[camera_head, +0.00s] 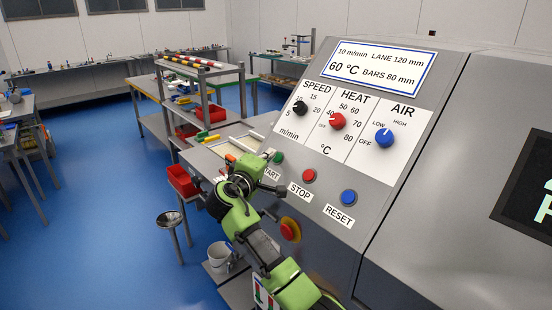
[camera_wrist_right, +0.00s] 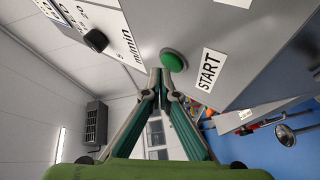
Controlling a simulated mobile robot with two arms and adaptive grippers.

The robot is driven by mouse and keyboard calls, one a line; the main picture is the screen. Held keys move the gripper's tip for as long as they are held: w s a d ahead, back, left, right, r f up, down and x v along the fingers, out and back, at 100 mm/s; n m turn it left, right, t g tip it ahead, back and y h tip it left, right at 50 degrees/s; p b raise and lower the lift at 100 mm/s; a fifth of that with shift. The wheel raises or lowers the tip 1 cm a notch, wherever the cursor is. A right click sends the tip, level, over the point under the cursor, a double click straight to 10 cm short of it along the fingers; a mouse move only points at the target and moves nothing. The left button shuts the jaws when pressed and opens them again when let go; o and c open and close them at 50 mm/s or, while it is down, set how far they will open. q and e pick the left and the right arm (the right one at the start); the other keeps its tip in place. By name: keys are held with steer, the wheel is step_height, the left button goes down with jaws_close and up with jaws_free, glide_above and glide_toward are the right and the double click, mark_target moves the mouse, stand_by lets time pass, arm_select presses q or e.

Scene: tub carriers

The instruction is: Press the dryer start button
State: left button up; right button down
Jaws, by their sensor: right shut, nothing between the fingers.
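The green start button (camera_head: 277,157) is on the sloping front of the grey dryer panel, above the START label, which my right gripper partly covers. In the wrist view the round green button (camera_wrist_right: 173,60) and the whole START label (camera_wrist_right: 210,69) show clearly. My right gripper (camera_head: 264,163) is at the panel's left edge, close beside the button. In the wrist view its fingers (camera_wrist_right: 161,76) are together and empty, with the tips just below and left of the button. I cannot tell whether they touch it. My left gripper is not in view.
A red STOP button (camera_head: 309,175), a blue RESET button (camera_head: 348,198) and a red-and-yellow knob (camera_head: 290,229) are close by. Speed, heat and air dials (camera_head: 383,137) are above. A stool (camera_head: 170,220), a bucket (camera_head: 219,257) and red bins (camera_head: 182,181) stand left.

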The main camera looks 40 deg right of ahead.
stand_by(0.4)
steer(key=shift+d+f, duration=0.3)
steer(key=shift+d+f+b, duration=0.1)
steer(key=shift+b, duration=0.2)
stand_by(0.4)
steer(key=shift+a+r+p, duration=0.3)
steer(key=shift+r, duration=0.05)
steer(key=shift+a+r+p, duration=0.45)
steer(key=shift+a+r, duration=0.1)
steer(key=shift+r, duration=0.05)
steer(key=a+r+p, duration=0.2)
steer(key=a+r, duration=0.1)
steer(key=shift+s+a, duration=0.2)
steer(key=shift+a, duration=0.05)
